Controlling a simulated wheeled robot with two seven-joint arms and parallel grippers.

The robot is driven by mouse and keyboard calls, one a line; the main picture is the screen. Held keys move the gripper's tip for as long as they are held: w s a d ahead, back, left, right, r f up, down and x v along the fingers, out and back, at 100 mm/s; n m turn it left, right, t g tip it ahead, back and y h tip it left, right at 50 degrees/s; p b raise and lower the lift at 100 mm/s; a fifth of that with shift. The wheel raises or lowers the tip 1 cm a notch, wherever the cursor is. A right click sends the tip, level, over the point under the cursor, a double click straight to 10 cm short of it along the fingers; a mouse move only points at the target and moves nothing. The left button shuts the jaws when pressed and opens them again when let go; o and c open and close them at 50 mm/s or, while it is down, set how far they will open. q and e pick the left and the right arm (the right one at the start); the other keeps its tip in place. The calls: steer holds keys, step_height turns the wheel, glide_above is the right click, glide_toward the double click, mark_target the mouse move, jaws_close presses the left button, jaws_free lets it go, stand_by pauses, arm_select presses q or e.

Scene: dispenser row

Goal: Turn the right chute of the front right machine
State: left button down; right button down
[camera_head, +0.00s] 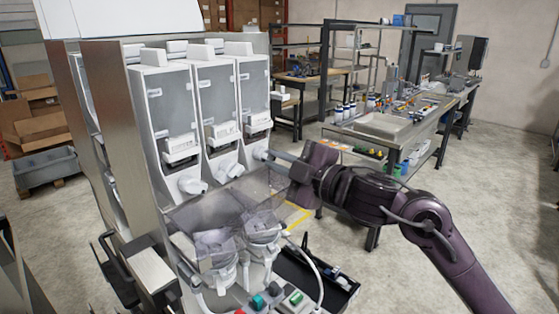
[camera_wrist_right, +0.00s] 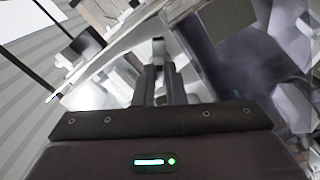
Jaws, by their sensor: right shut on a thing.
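The front right machine has a row of white dispenser columns with clear fronts, each with a white chute low down. The left chute (camera_head: 191,184) and the middle chute (camera_head: 233,169) are in plain view in the head view. The right chute (camera_head: 260,153) is partly hidden by my right gripper (camera_head: 273,155). That gripper reaches in from the right, with its fingers shut on the right chute. In the right wrist view its fingers (camera_wrist_right: 159,72) are close together, and the chute between them is hard to make out. My left gripper is not in view.
Below the chutes are a clear cover (camera_head: 210,208) and funnel-shaped cups (camera_head: 262,232). A black tray (camera_head: 325,280) is at the lower right. A grey bin (camera_head: 45,167) is on the floor at left.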

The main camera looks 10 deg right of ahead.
steer(key=c, duration=1.5)
jaws_free()
steer(key=b+v, duration=0.3)
steer(key=v, duration=0.4)
steer(key=shift+s+d, duration=0.25)
steer(key=shift+s, duration=0.1)
steer(key=shift+f, duration=0.1)
